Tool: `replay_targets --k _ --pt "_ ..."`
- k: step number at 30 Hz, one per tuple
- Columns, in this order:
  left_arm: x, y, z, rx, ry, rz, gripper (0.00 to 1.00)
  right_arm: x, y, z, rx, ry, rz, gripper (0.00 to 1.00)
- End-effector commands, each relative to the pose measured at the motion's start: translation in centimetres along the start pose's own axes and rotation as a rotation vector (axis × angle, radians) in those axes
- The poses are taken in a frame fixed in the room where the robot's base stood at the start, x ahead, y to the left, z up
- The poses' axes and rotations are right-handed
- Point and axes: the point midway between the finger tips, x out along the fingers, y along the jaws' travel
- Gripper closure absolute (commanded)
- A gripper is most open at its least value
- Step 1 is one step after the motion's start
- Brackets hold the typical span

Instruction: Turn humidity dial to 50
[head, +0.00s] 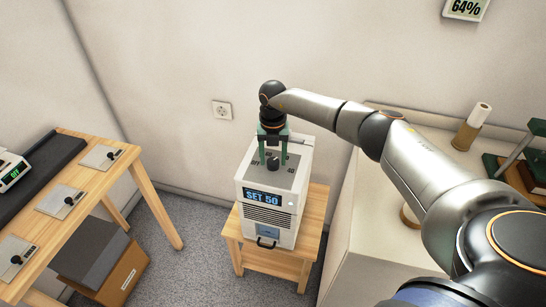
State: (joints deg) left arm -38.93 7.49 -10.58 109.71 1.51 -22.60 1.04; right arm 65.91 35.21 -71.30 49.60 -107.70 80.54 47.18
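A white box-shaped unit (270,225) stands on a small wooden stand, with a grey top panel. Its front display (262,197) reads "SET 50". A small dark dial (273,164) is on the top panel. My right gripper (273,158) points down over the panel, its two green fingers apart on either side of the dial. The fingers look open, with a gap to the dial; the dial's pointer mark is too small to read. My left gripper is not in view.
A wall display (466,8) reads "64%". A wooden bench (92,185) with several small switch plates stands on the left, above a cardboard box (122,275). A pale cabinet (365,235) stands close on the right, under my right arm. Carpet (185,265) is clear between bench and stand.

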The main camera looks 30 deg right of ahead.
Motion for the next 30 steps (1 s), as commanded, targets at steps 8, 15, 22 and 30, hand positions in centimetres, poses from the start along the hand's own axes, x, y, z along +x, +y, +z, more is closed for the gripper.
replay_targets --k 8,15,22,30 --pt "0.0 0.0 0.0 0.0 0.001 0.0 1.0 0.0 0.0 0.0 0.0 0.001 0.0 0.24" --pt "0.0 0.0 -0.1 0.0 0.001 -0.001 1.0 -1.2 0.0 0.1 0.0 0.0 0.001 0.24" --pt "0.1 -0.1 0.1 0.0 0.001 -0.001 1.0 -5.9 0.0 0.1 -0.001 -0.004 0.003 0.24" --pt "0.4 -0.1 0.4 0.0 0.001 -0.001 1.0 -10.9 0.0 0.1 -0.001 -0.001 0.002 0.24"
